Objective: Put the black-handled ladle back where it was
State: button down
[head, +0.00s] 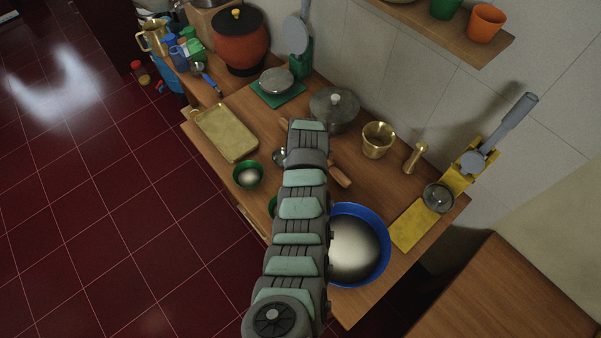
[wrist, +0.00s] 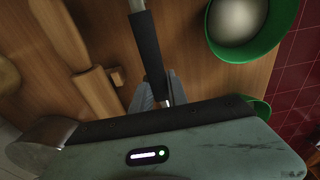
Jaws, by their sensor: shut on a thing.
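The black-handled ladle shows in the wrist view as a black handle (wrist: 147,45) with a thin metal shaft running up out of the frame. My gripper (wrist: 158,95) is shut on the lower part of the handle, low over the wooden counter. In the head view my arm hides the gripper and most of the ladle. A small shiny metal piece (head: 279,156) shows left of my arm's end and may be the ladle's bowl.
A green bowl with white contents (head: 248,174) is close on the left. A wooden rolling pin (head: 340,176), brass mortar (head: 379,140) and lidded pot (head: 334,107) stand right of my arm. A blue basin (head: 384,250) is nearer. A yellow stand (head: 456,181) holds a grey utensil.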

jog(key=c, duration=1.3)
grip_release()
jog(key=shift+f, duration=0.1)
